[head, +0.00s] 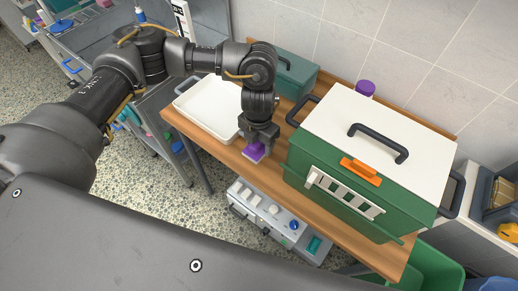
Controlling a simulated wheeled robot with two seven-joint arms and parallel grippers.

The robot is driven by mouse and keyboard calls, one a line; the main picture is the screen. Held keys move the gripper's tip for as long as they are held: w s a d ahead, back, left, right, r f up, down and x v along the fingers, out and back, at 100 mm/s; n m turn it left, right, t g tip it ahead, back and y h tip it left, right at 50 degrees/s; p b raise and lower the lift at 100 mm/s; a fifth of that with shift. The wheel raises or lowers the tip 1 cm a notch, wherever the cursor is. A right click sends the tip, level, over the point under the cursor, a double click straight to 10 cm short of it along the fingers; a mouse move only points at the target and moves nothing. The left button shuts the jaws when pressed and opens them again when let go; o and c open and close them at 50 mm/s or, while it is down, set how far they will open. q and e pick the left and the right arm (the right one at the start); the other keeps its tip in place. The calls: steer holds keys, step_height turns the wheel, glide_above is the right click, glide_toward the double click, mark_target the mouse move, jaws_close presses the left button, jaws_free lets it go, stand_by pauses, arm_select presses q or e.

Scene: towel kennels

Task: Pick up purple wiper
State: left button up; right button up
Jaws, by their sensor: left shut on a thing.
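A purple wiper (254,151) is at the lower end of my left gripper (258,143), near the front edge of the wooden table. A thin white part shows along its lower side. The gripper points down and is shut on the wiper. The fingers cover part of it, and I cannot tell whether it still touches the table. My right gripper is not in view.
A green kennel box (322,205) with a white lid and black handles stands just right of the gripper. A white tray (183,102) lies left. A smaller green box (297,77) and a purple-capped container (365,88) stand behind. Bare wood (275,169) shows near the wiper.

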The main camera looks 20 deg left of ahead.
arm_select(q)
step_height(320, 180, up, 24)
steer(key=b, duration=0.4)
steer(key=shift+f, duration=0.2)
